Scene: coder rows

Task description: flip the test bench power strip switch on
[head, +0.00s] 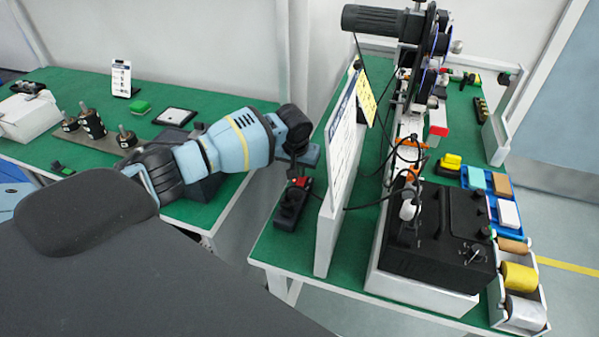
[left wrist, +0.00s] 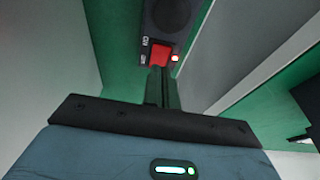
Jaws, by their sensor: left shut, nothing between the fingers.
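The black power strip (head: 289,208) lies on the green bench top (head: 275,243), left of an upright white panel. Its red rocker switch (head: 301,182) is at the strip's far end. My left gripper (head: 296,172) reaches over that end of the strip. Its fingers (left wrist: 161,80) are shut and empty, with the tips at the switch's near edge. I cannot tell whether they touch it. My right gripper is out of view.
The white panel (head: 337,165) stands close to the right of the strip. Beyond it are a black box unit (head: 440,240) and cables. A left table (head: 62,90) holds a plate with black parts (head: 92,124). A gap separates the tables.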

